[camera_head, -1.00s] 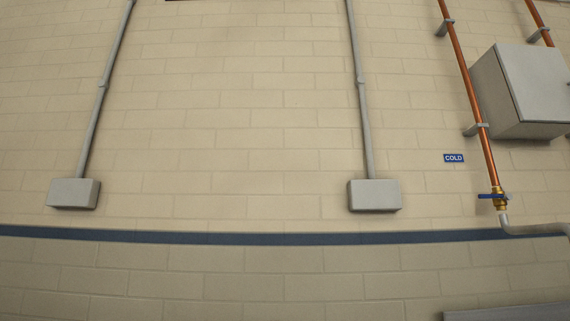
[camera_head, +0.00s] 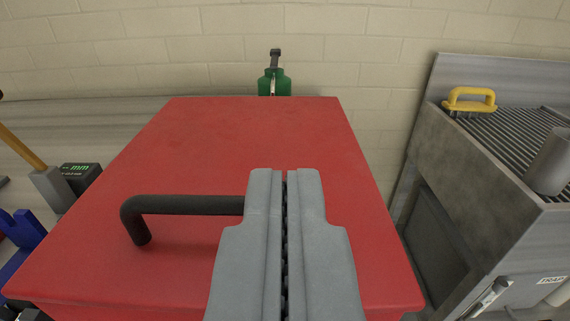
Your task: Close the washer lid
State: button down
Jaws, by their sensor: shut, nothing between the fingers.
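A red lid-like panel (camera_head: 230,140) fills the middle of the view, its near edge low in the picture. I take it to be the washer lid. A black bar handle (camera_head: 185,205) stands up from its near half, and its right end is hidden behind my gripper. My gripper (camera_head: 284,175) is shut and empty, over the right half of the red panel. I cannot tell whether it touches the panel or handle. What lies under the panel is hidden, and I cannot tell whether the panel is fully down.
A green bottle (camera_head: 275,82) stands behind the panel's far edge by the block wall. At right is a grey metal sink unit (camera_head: 480,190) with a slatted top, a yellow-handled brush (camera_head: 470,100) and a grey cylinder (camera_head: 550,163). Blue and black items crowd the left edge.

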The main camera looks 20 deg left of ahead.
jog(key=s+d+f, duration=0.3)
jog(key=s, duration=0.5)
jog(key=shift+s+d+f, duration=0.2)
jog(key=shift+d, duration=0.1)
dwell(0.3)
